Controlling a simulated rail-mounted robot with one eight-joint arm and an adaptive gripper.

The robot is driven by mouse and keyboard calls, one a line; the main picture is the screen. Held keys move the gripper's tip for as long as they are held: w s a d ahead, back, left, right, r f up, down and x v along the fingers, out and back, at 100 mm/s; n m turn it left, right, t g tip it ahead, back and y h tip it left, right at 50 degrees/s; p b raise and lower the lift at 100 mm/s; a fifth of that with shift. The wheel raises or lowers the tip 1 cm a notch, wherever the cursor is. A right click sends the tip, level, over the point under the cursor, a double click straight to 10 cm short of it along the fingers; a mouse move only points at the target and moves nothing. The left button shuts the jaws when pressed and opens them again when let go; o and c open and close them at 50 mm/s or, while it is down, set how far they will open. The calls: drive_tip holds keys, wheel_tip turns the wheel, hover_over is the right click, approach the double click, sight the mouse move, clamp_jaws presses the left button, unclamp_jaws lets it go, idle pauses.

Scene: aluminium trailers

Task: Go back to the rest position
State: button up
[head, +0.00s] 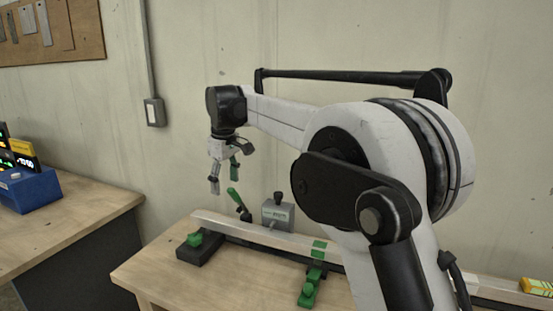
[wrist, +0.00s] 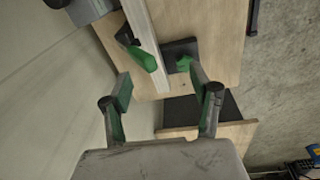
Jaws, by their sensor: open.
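My gripper (head: 224,183) hangs pointing down from my light grey arm, above the left part of the wooden workbench in the head view. Its two fingers are spread apart, with nothing between them. In the wrist view the gripper (wrist: 157,80) also shows open, with green pads on its fingers. A long pale bar (head: 263,234) lies below it on the bench, and it shows in the wrist view too (wrist: 143,30). My gripper is apart from the bar and its clamps.
A green-handled clamp (head: 239,203) and a grey block (head: 278,215) stand by the bar. Dark supports with green parts (head: 200,248) (head: 309,287) hold it. A blue bin (head: 30,191) sits on the left table (head: 70,232). The wall is behind.

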drive_tip(key=s+d+r+m+t, duration=0.1)
drive_tip(key=s+d+r+m, duration=0.2)
drive_tip(key=s+d, duration=0.65)
drive_tip(key=s+d+r+m+t, duration=0.25)
drive_tip(key=s+d, duration=0.45)
drive_tip(key=d, duration=0.6)
drive_tip(key=s+d+f+m, duration=0.2)
drive_tip(key=s+d+f, duration=0.2)
drive_tip(key=s, duration=0.3)
drive_tip(key=s+d+f+m+t, duration=0.1)
drive_tip(key=s+d+f, duration=0.3)
drive_tip(key=s, duration=0.4)
drive_tip(key=s+d+f+m+t, duration=0.1)
drive_tip(key=s+d+f+m, duration=0.2)
drive_tip(key=s, duration=0.4)
wheel_tip(320, 180, down, 3)
drive_tip(key=shift+s+d+r+m+h, duration=0.15)
drive_tip(key=shift+s+d+m+h, duration=0.15)
drive_tip(key=shift+d, duration=0.6)
drive_tip(key=shift+t, duration=0.25)
